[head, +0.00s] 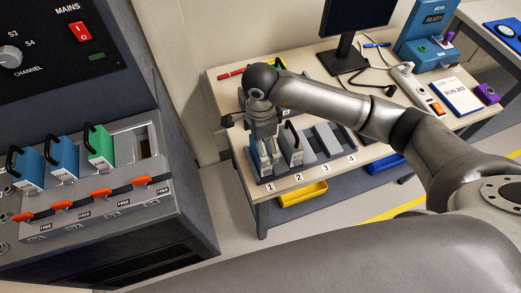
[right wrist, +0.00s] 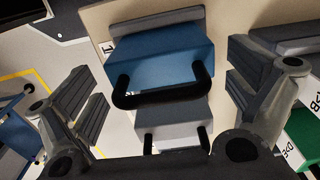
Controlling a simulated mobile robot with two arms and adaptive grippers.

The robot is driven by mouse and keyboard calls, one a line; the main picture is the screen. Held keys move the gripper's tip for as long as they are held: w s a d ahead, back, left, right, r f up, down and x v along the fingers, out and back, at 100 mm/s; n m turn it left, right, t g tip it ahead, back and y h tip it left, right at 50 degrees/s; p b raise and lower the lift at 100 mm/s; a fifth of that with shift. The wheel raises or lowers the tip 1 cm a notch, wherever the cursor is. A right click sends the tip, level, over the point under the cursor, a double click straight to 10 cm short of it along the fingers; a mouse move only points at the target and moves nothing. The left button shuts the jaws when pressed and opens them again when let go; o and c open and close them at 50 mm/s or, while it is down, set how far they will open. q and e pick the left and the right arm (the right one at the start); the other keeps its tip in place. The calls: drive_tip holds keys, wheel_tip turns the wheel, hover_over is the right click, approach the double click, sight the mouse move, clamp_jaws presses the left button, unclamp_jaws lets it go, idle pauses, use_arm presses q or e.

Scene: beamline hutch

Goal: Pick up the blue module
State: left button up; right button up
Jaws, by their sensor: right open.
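A blue module (right wrist: 165,58) with a black handle fills the middle of the right wrist view. My right gripper (right wrist: 165,88) is open, with one finger on each side of the module and visible gaps between. In the head view my right gripper (head: 265,150) is above slot 1 of the rack on the table and mostly hides what stands there. My left gripper is not in view.
A grey module (head: 292,145) with a black handle stands in slot 2, close beside my right gripper. Slots 3 and 4 look empty. A cabinet at left holds two blue modules (head: 64,158) and a green module (head: 100,147). A yellow bin (head: 303,194) is below the table.

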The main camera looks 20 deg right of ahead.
drive_tip(key=shift+f, duration=1.45)
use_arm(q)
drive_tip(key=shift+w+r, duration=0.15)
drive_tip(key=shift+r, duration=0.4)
use_arm(e)
drive_tip(key=c, duration=0.9)
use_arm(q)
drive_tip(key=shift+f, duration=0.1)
use_arm(e)
drive_tip(key=shift+r, duration=0.15)
drive_tip(key=shift+r, duration=0.2)
wheel_tip(320, 180, up, 2)
drive_tip(key=shift+w+b, duration=0.1)
drive_tip(key=shift+b, duration=0.65)
use_arm(q)
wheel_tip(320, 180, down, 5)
drive_tip(key=b, duration=0.3)
use_arm(e)
drive_tip(key=s+a+r, duration=0.8)
drive_tip(key=s+r, duration=0.2)
drive_tip(key=s, duration=0.1)
drive_tip(key=shift+s+r, duration=0.25)
drive_tip(key=shift+s, duration=0.1)
